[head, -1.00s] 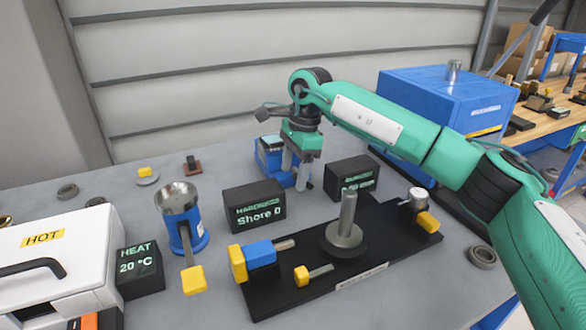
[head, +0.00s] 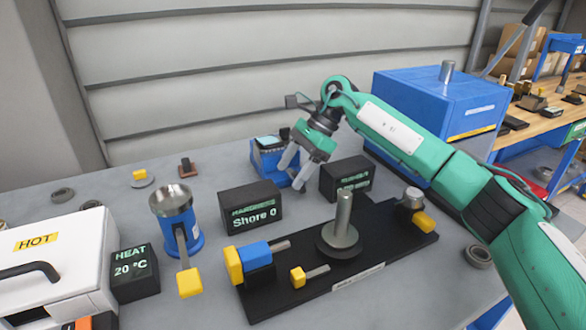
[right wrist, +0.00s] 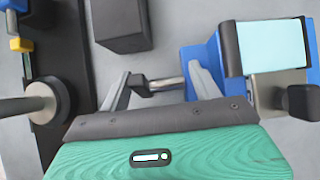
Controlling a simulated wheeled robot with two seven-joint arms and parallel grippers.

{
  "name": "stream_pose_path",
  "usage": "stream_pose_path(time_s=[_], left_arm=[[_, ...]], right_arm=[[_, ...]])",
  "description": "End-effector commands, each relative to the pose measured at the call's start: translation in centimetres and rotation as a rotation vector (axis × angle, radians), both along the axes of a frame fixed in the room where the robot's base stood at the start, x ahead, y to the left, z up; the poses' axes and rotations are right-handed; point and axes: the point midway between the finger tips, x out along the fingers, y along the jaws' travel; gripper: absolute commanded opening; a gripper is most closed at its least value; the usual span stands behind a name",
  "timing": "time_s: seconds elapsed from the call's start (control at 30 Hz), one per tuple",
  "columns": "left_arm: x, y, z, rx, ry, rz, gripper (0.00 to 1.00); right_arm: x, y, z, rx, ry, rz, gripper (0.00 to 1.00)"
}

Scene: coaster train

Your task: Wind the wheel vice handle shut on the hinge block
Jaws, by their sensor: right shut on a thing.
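A blue vice-like device (head: 266,160) with a pale cyan top stands at the back middle of the bench, partly hidden by my right gripper (head: 291,174). In the right wrist view, the blue device (right wrist: 198,62) is at upper right. A short metal bar with a dark end, which looks like its handle (right wrist: 168,84), reaches left from it between the fingers of my right gripper (right wrist: 160,78). The right gripper is tilted and shut on this handle. A greyish block (right wrist: 276,88) shows under the cyan plate; I cannot tell if it is the hinge block. My left gripper is not in view.
Two black display boxes, one reading Shore 0 (head: 251,206) and another (head: 345,178), stand in front. A black fixture board (head: 330,280) with a metal post fills the front. A blue cup (head: 178,235) and white HOT box (head: 50,270) are left; a blue cabinet (head: 435,110) is behind right.

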Motion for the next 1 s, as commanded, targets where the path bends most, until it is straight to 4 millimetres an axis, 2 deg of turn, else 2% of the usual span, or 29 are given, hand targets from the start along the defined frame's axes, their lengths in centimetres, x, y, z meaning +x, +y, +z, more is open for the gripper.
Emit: stream_pose_path(time_s=[0.2, 0.23, 0.27, 0.53, 0.67, 0.77, 1.0], left_arm=[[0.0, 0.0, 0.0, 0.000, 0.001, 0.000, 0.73], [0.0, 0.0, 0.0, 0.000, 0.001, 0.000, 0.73], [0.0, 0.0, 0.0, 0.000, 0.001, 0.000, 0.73], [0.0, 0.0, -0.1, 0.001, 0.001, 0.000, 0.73], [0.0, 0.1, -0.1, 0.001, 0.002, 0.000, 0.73], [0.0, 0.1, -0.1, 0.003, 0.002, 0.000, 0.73], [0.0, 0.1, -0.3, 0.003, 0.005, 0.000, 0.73]], right_arm=[[0.0, -0.1, -0.1, -0.004, 0.004, -0.002, 0.41], [0.0, -0.1, -0.1, -0.004, 0.004, -0.002, 0.66], [0.0, -0.1, -0.1, -0.004, 0.004, -0.002, 0.72], [0.0, -0.1, 0.0, -0.003, 0.001, -0.001, 0.72], [0.2, -0.5, 0.6, -0.002, 0.000, -0.002, 0.72], [0.6, -1.3, 1.8, -0.003, -0.002, -0.003, 0.72], [1.8, -4.3, 6.3, -0.002, -0.001, -0.005, 0.72]])
